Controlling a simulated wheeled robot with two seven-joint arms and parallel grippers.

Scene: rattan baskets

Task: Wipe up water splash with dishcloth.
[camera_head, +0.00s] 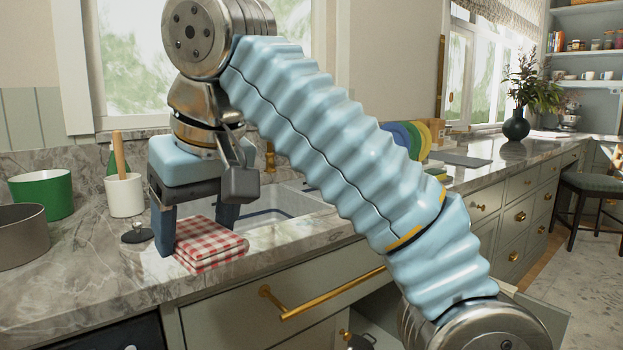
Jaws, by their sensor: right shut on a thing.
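A folded red-and-white checked dishcloth (212,250) lies on the marble counter in front of the sink (285,205). My right gripper (196,232) points down over the cloth, one finger at its left edge and the other behind it. It is shut on the cloth, which sits at counter level. I cannot make out a water splash for certain; the counter right of the cloth looks shiny. My left gripper is not in view.
A green pot (41,195), a grey pot (22,238) and a white utensil crock (125,195) stand left on the counter. A small dark item (137,233) sits near the gripper. My right arm hides part of the sink. Colored plates (412,137) stand farther back.

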